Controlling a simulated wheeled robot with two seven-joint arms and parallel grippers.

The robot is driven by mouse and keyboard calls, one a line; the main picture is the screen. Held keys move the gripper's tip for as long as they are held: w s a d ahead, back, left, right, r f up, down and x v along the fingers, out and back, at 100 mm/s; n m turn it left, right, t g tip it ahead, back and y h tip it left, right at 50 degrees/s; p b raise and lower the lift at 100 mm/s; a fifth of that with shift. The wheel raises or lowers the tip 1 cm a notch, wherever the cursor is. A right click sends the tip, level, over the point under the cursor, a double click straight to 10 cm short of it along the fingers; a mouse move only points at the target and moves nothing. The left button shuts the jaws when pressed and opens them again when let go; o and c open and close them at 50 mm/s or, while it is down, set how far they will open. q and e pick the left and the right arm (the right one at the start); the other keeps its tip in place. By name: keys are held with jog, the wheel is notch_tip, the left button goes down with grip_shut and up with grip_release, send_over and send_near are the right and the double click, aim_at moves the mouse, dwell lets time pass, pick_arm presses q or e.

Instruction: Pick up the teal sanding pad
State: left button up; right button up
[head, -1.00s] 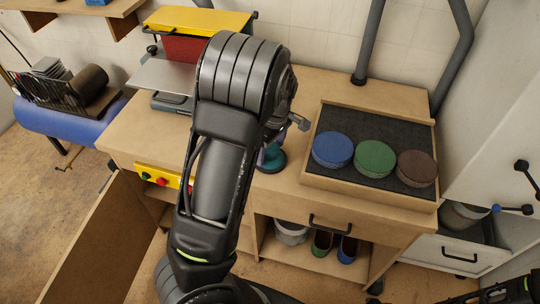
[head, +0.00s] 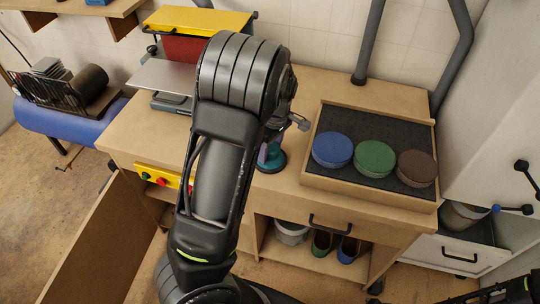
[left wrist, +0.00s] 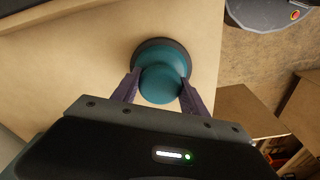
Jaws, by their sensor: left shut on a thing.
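The teal sanding pad (left wrist: 160,80) has a round knob and a wider dark-edged base. In the left wrist view it stands between the two purple fingers of my left gripper (left wrist: 160,92), which is shut on its knob. In the head view the pad (head: 273,161) shows on the bench top just left of the dark-lined tray, partly hidden by my left arm. The base appears to rest on the bench or very close to it; I cannot tell which. My right gripper is not clearly visible.
A wooden tray (head: 312,172) with a dark lining holds blue (head: 333,148), green (head: 374,158) and brown (head: 416,168) discs. A red and yellow machine (head: 195,45) stands at the back left of the bench. Grey pipes (head: 369,40) rise behind the tray.

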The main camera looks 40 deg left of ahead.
aim_at(270, 147)
pick_arm(q)
jog(key=shift+r, duration=0.1)
notch_tip(270, 147, up, 10)
jog(key=shift+f, duration=0.1)
dwell(0.5)
dwell(0.4)
